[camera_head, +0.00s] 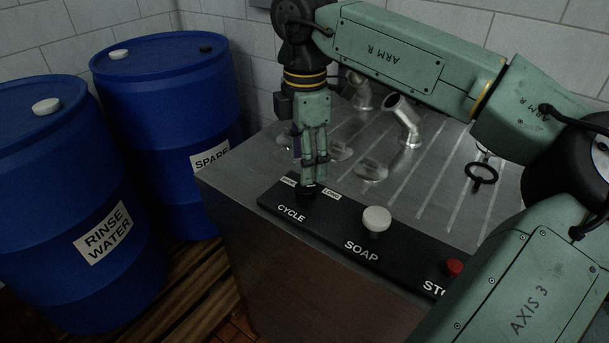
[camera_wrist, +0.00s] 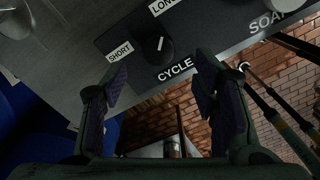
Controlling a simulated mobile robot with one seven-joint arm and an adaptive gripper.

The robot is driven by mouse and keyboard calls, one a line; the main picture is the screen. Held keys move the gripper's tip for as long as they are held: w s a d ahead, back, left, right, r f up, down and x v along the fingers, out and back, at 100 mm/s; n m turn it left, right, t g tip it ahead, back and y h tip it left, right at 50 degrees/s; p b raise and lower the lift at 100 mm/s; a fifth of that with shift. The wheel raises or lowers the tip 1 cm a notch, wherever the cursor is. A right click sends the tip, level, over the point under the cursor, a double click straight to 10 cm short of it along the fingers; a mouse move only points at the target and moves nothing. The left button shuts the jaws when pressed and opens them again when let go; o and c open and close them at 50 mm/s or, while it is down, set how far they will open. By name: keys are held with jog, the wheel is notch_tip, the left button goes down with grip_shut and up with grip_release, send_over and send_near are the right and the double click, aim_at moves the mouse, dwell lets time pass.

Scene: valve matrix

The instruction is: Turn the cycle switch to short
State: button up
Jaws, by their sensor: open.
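The cycle switch (camera_wrist: 157,47) is a round black knob with a white pointer line, on the black control panel (camera_head: 335,234). In the wrist view its line points up towards the LONG label (camera_wrist: 166,5). The SHORT label (camera_wrist: 120,51) lies to the left of the knob. My gripper (camera_head: 314,184) points down over the cycle switch (camera_head: 306,193) in the head view and partly hides it. In the wrist view my gripper (camera_wrist: 160,74) is open, its two fingers apart, with nothing between them. I cannot tell whether a fingertip touches the knob.
A white SOAP knob (camera_head: 376,219) and a red stop button (camera_head: 454,267) sit to the right on the panel. Metal pipes (camera_head: 403,118) and a dark ring handle (camera_head: 481,174) stand on the steel top behind. Blue barrels (camera_head: 165,95) stand on the left.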

aim_at(306, 192)
notch_tip(306, 192, down, 6)
jog(key=shift+w+f+p, duration=0.1)
jog(key=shift+p, duration=0.5)
jog(key=shift+c, duration=0.3)
jog(key=c, duration=1.1)
